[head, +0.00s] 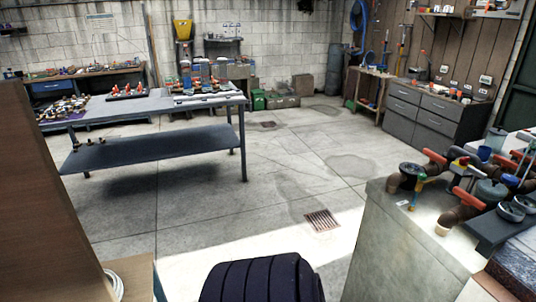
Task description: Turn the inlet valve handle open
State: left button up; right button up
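Brown pipework (462,212) sits on and beside a pale concrete block at the right. It carries several orange-red handles, one at the upper left of the pipes (434,157) and one lower in front (467,197). A black round fitting (411,170) stands at the left end of the pipes, with a small yellow and blue part below it. No label is readable, so I cannot tell which handle is the inlet valve handle or whether it is open. Neither of my grippers is in view.
The concrete block (400,245) stands at the lower right. A dark ribbed object (262,280) is at the bottom centre, and a brown panel (40,200) fills the left edge. A grey worktable (150,151) stands at the left. The middle floor is clear around a drain grate (321,220).

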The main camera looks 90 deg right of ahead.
aim_at(467, 199)
jog(key=z, duration=0.45)
jog(key=l+z, duration=0.1)
jog(key=z, duration=0.8)
jog(key=l+z, duration=0.1)
jog(key=z, duration=1.25)
jog(key=k+j+z, duration=0.2)
jog(key=z, duration=1.25)
jog(key=i, duration=0.9)
jog(key=j+u, duration=0.05)
jog(key=j, duration=0.05)
